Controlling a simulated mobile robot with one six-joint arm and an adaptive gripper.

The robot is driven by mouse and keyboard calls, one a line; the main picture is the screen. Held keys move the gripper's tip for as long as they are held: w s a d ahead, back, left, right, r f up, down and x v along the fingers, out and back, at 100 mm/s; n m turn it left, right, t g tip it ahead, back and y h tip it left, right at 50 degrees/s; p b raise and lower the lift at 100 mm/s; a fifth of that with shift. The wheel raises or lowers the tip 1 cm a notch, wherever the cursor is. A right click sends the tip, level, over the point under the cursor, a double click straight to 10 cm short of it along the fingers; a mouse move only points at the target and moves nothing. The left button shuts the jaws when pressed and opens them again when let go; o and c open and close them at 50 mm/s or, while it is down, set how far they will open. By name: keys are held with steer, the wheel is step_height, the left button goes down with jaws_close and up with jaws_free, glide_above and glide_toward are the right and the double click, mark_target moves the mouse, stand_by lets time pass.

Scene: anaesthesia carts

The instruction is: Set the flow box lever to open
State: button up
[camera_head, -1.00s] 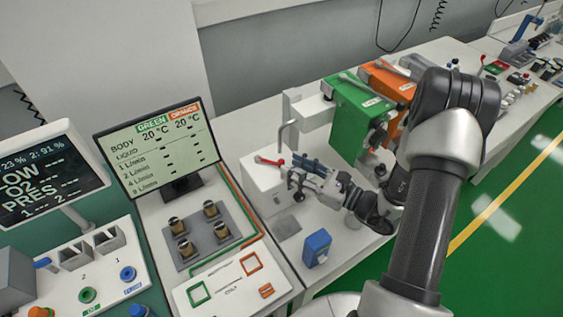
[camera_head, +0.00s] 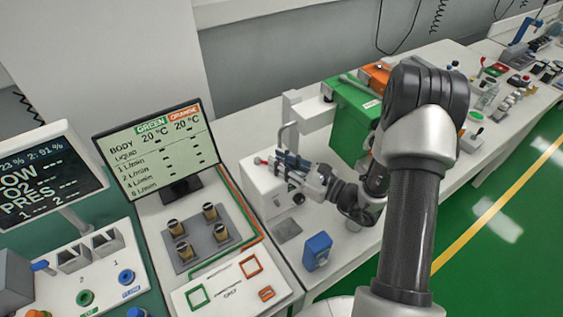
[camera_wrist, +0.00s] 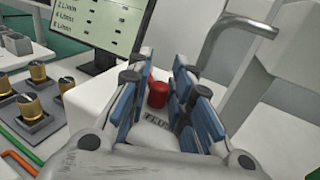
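The flow box (camera_head: 262,188) is a white box right of the monitor. Its red lever shows as a small red end (camera_head: 262,161) at the left of its top in the head view; the rest is hidden behind my gripper (camera_head: 284,160). In the wrist view the lever's red end (camera_wrist: 157,93) stands between my blue-padded fingers (camera_wrist: 158,78). A partly hidden dark-lettered label lies on the white surface below it. My fingers are apart, with gaps visible beside the red end, so they do not appear clamped on it.
A bent grey pipe (camera_wrist: 240,32) rises close to the right of my fingers. A green box (camera_head: 352,115) and an orange box (camera_head: 376,76) stand farther right. The monitor (camera_head: 155,150) and gold knobs (camera_head: 209,211) are left. A blue block (camera_head: 317,250) sits in front.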

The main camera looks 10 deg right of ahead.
jaws_close()
steer(key=shift+w+d+r, duration=0.15)
stand_by(0.9)
steer(key=shift+y, duration=0.3)
steer(key=shift+w+d+n+g+y, duration=0.2)
steer(key=shift+w+n+g+y, duration=0.15)
steer(key=shift+n+g, duration=0.35)
steer(key=o, duration=0.5)
jaws_free()
steer(key=shift+s+a, duration=0.1)
steer(key=shift+o, duration=0.2)
